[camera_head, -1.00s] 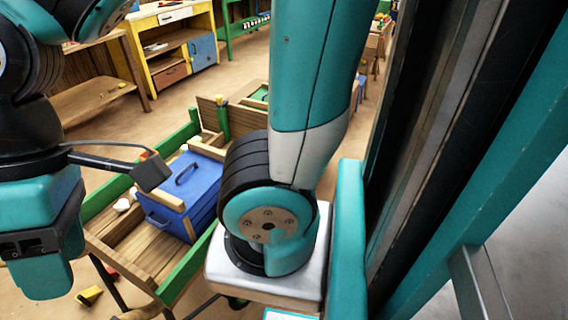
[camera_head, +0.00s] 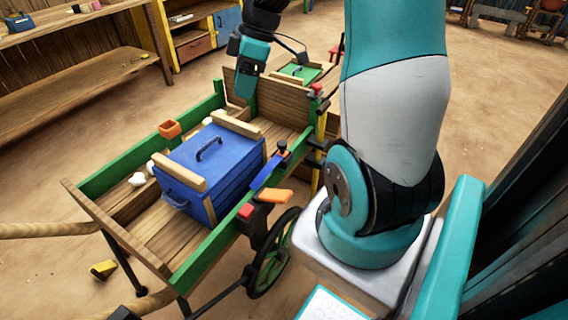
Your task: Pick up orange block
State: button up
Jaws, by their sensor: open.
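An orange block (camera_head: 275,196) lies near the cart's near right side, beside a red block (camera_head: 246,211). It looks flat and elongated, and it is clear of my gripper. A second orange piece (camera_head: 170,129), box-like with a hollow-looking top, sits on the cart's far green rail.
The wooden cart (camera_head: 88,190) has green rails and holds a blue chest (camera_head: 232,172) with a handle. A blue bar with a dark knob (camera_head: 282,148) stands at its right rail. A yellow block (camera_head: 103,270) lies on the floor. Shelves stand behind; open floor lies between.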

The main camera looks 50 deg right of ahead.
jog(key=t+b, duration=0.1)
jog(key=b, duration=0.1)
send_near(283, 142)
jog(key=shift+n, duration=0.5)
jog(key=x, duration=0.5)
jog(key=shift+w+a+r+b, duration=0.15)
jog(key=shift+w+b, duration=0.15)
jog(key=shift+b, duration=0.1)
jog(key=x, duration=0.5)
jog(key=shift+s+f, duration=0.25)
jog(key=shift+f, duration=0.15)
jog(key=c, duration=1)
